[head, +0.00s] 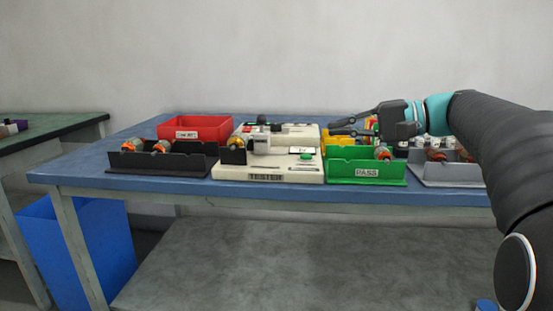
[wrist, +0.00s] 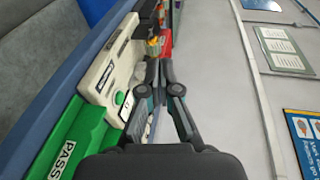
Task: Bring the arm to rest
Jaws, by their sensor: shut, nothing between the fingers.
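My gripper (head: 334,127) is in the air above the table, over the right part of the tester and the green PASS tray (head: 366,172). It points to the left and holds nothing. In the wrist view its fingers (wrist: 160,68) come together at the tips with nothing between them. My dark arm with a teal wrist reaches in from the right and hides part of the table's right end.
The blue table (head: 90,172) holds a cream tester (head: 268,174), a red bin (head: 195,122), a black tray (head: 160,166) with armatures and a grey tray (head: 450,174). Posters (wrist: 284,50) hang on the wall. A blue bin (head: 75,250) stands at lower left.

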